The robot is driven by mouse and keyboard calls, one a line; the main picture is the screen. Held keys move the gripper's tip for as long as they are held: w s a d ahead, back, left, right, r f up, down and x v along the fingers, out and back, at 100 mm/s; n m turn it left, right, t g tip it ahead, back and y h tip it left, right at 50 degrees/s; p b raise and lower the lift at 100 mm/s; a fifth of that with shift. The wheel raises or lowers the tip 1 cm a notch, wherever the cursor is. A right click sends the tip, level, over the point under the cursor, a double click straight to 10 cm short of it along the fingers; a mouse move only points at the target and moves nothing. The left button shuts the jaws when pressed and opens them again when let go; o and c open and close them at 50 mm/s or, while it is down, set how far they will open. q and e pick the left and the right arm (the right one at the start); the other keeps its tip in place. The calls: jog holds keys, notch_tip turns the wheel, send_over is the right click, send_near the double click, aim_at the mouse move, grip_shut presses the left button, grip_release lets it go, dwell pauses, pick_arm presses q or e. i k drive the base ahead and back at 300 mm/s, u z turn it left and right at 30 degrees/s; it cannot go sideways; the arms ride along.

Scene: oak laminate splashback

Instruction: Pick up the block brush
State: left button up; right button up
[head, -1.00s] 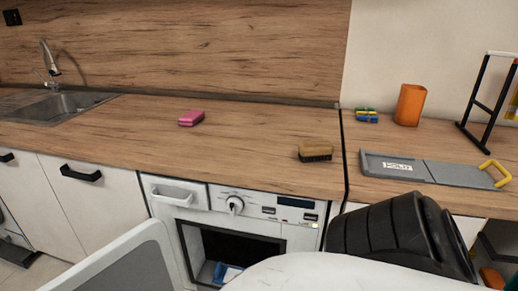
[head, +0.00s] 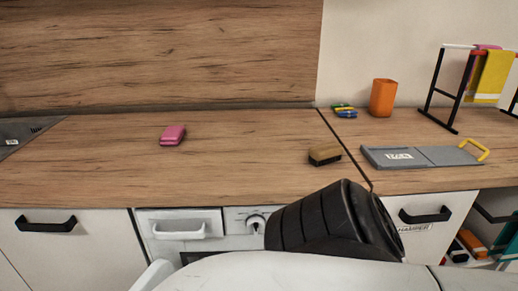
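The block brush (head: 324,154) has a tan wooden block on top and dark bristles below. It lies on the wooden countertop (head: 230,168) in the head view, right of centre, a little left of the dark seam in the counter. A black ribbed part of my own arm shows at the lower middle, in front of the counter and below the brush in the picture, apart from it. No gripper fingers show in the head view. Nothing holds the brush, and it is fully visible.
A pink sponge (head: 173,135) lies left of the brush. Right of the seam are a grey tray (head: 425,156) with a yellow handle, an orange cup (head: 383,98), small blue-green sponges (head: 344,112) and a towel rack (head: 456,90). The counter between sponge and brush is clear.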

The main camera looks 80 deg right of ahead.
aim_at(325, 153)
jog(key=z, duration=2.15)
